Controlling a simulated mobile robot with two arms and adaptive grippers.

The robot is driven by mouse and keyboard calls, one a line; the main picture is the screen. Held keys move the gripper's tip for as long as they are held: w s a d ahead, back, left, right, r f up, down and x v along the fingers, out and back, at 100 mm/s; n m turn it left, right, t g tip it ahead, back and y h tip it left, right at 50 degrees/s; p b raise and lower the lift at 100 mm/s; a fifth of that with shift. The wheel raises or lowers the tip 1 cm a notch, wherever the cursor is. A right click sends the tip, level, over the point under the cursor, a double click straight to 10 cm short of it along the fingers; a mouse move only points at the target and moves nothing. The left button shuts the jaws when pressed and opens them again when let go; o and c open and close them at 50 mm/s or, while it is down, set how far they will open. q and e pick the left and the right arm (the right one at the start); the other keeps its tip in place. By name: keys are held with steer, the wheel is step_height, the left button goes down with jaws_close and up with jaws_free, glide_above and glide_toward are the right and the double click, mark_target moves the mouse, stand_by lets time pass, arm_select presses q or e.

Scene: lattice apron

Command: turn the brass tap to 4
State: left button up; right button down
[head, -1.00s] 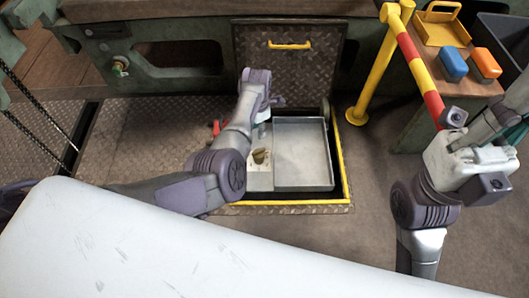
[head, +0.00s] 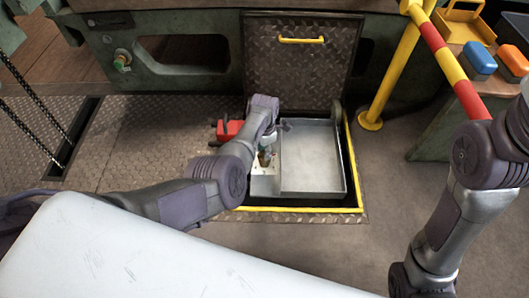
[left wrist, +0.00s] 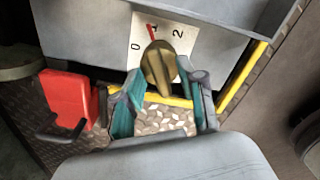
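The brass tap (left wrist: 159,68) is in the left wrist view, on a white dial plate (left wrist: 170,27) marked 0, 1 and 2. A red pointer mark (left wrist: 151,32) stands at the 1. No 4 is visible. My left gripper (left wrist: 160,82) is open, with one teal-padded finger on each side of the tap's near end. I cannot tell whether either finger touches it. In the head view my left gripper (head: 267,146) reaches down at the left of the metal tray, largely hiding the tap. My right gripper is outside the picture.
A metal tray (head: 312,160) lies in the yellow-edged floor pit beneath a raised hatch lid (head: 300,75). A red object (head: 229,130) is close left of my left gripper. A yellow post (head: 390,80) stands right. Floor in front of the pit is clear.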

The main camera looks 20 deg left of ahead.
arm_select(q)
jaws_close()
